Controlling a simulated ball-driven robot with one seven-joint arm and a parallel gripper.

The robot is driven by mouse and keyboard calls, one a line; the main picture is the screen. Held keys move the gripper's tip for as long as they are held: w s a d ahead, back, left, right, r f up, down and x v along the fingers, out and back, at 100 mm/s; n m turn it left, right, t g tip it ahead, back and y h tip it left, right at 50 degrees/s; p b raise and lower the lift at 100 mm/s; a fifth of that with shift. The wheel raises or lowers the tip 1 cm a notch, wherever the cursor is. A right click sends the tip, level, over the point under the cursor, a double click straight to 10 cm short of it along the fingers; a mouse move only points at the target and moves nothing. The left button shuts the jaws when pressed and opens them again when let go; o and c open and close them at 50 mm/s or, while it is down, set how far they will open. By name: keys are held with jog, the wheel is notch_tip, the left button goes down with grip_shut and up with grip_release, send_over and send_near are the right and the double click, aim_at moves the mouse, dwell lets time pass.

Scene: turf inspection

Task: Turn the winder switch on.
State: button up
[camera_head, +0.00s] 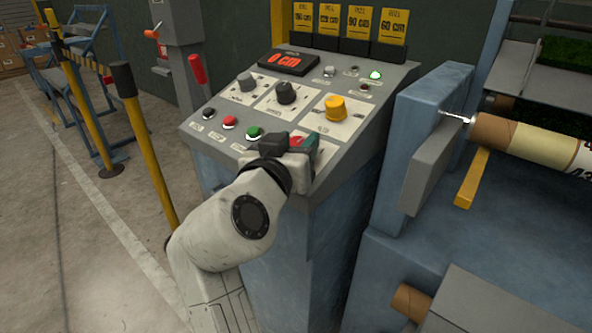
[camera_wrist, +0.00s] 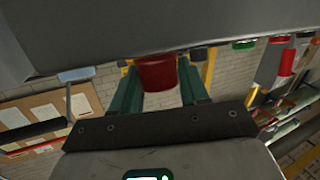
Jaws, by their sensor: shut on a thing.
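A grey sloped control panel (camera_head: 222,96) stands in the middle of the head view. My gripper (camera_head: 291,143) is at its lower right corner, over a patch with red showing beside the fingers. In the wrist view a red knob (camera_wrist: 157,72) sticks out from the panel face (camera_wrist: 130,35) between my two dark green fingers. My gripper (camera_wrist: 160,88) is shut on this knob, one finger on each side. It looks like the winder switch, but its label and its turned position are hidden by my gripper in the head view.
Nearby on the panel are a green button (camera_head: 253,132), a red button (camera_head: 229,122), a black knob (camera_head: 287,92) and a yellow knob (camera_head: 335,107). The display (camera_head: 288,62) reads 0 cm. A red-handled lever (camera_head: 198,69) stands at the left. A blue machine frame (camera_head: 425,125) with a roll (camera_head: 540,145) is at the right.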

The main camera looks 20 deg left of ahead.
jog(key=m+h+b, duration=0.1)
jog(key=h+b, duration=0.1)
jog(key=m+h+b, duration=0.2)
jog(key=shift+f, duration=0.35)
jog(key=shift+r+m+g+h+b, duration=0.15)
jog(key=shift+m+g+h+b, duration=0.15)
jog(key=shift+m+h+b, duration=0.8)
jog(key=shift+m, duration=0.3)
jog(key=o, duration=1)
jog(key=shift+r, duration=0.15)
jog(key=shift+c, duration=0.2)
jog(key=shift+h, duration=0.3)
jog(key=p+v, duration=0.1)
jog(key=v, duration=0.9)
jog(key=shift+s+p, duration=0.3)
jog(key=shift+s, duration=0.1)
jog(key=shift+a, duration=0.15)
